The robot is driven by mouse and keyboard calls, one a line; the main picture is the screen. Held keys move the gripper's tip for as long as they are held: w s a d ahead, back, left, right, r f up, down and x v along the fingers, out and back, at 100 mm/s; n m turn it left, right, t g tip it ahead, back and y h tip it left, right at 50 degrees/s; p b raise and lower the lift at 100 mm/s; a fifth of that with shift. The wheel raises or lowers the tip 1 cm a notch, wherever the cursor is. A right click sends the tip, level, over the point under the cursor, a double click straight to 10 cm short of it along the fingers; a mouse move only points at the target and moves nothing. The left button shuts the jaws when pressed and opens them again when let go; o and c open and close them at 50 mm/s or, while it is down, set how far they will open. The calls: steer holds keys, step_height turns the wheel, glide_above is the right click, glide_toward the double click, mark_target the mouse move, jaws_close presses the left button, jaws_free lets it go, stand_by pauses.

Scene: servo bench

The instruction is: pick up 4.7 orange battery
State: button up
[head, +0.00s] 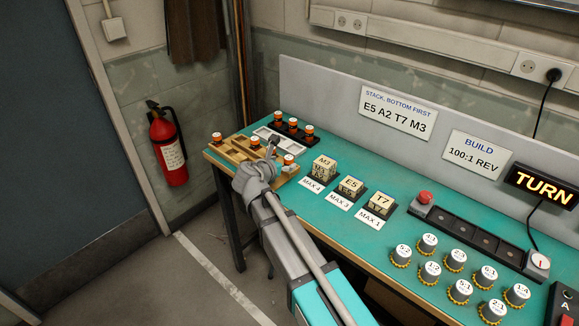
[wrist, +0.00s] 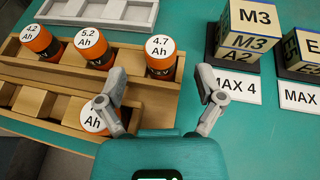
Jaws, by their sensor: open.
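In the wrist view the 4.7 orange battery (wrist: 160,56) stands in the wooden rack (wrist: 118,70), its white round label facing up. It is ahead of my gripper (wrist: 161,86), roughly in line with the gap between the fingers. The fingers are spread with nothing between them. The 5.2 battery (wrist: 95,48) and 4.2 battery (wrist: 40,40) stand to its left. Another orange battery (wrist: 97,121) is partly hidden by the left finger. In the head view my gripper (head: 273,145) is over the bench's left end; labels there are too small to tell which battery is which.
A pale empty tray (wrist: 110,12) lies behind the rack. To the right stand stacked M3 and A2 blocks (wrist: 245,35) with a MAX 4 card (wrist: 236,86). In the head view, a black rack (head: 290,133) holds several orange batteries at the back.

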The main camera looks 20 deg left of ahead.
mark_target(289, 158)
steer(key=shift+b+x, duration=0.65)
steer(key=shift+x, duration=1.35)
steer(key=shift+f, duration=0.1)
jaws_close()
step_height(289, 158, up, 2)
steer(key=shift+r+p, duration=0.25)
steer(key=shift+p, duration=1)
steer(key=s+d+r+p, duration=0.4)
steer(key=s+r+p, duration=0.6)
steer(key=s, duration=0.3)
steer(key=shift+s+d+r, duration=0.2)
steer(key=shift+r, duration=0.1)
